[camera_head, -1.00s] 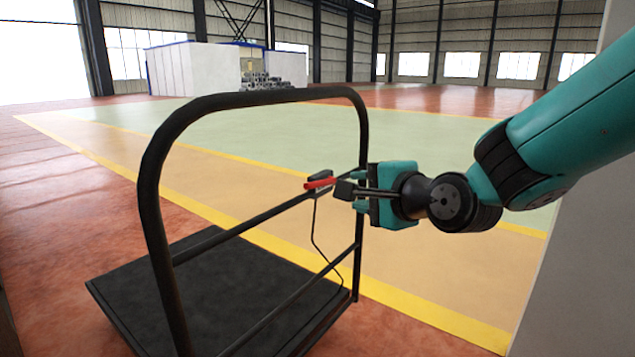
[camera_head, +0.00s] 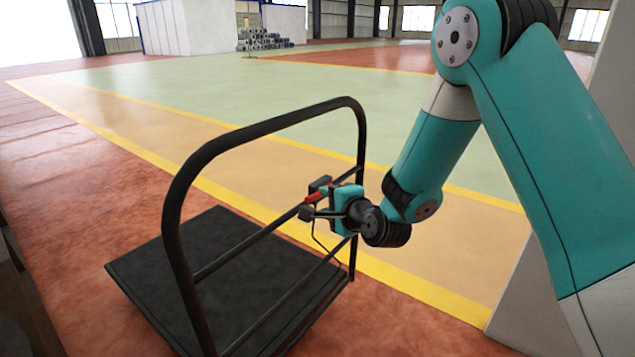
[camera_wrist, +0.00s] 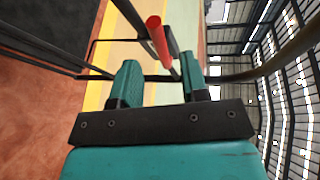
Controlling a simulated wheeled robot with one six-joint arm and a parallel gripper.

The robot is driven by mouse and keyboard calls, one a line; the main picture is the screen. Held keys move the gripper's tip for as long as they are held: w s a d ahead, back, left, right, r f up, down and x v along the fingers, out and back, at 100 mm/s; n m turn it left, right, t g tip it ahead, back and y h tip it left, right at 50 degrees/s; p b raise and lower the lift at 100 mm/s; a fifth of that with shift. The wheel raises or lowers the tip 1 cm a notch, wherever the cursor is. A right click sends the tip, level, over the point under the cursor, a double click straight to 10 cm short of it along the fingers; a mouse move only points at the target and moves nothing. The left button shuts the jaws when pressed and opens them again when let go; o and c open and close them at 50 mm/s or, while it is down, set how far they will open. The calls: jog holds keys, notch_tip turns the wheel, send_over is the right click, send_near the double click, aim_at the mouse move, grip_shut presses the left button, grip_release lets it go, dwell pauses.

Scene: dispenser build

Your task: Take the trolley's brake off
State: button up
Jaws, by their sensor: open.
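The trolley (camera_head: 150,262) is a flat black platform with a tall black tube push frame. A red brake lever (camera_head: 315,197) sits at a dark bracket on the frame's crossbar, with a thin cable hanging below it. My gripper (camera_head: 318,203) is at the lever, partly hiding it in the head view. In the wrist view the red lever (camera_wrist: 158,40) shows ahead of and between the two teal fingers of my gripper (camera_wrist: 160,78). The fingers are apart and not closed on the lever. Whether either finger touches it I cannot tell.
The push frame's upright (camera_head: 359,140) stands close behind my gripper. A pale wall or post (camera_head: 520,290) is at the right. The floor (camera_head: 270,165) beyond the trolley is clear. A grey stack (camera_head: 262,40) and a white enclosure (camera_head: 190,25) are far back.

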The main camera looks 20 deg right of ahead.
aim_at(319, 197)
jog(key=x, duration=0.5)
jog(key=shift+w+p, duration=0.25)
jog(key=shift+p, duration=0.1)
grip_shut()
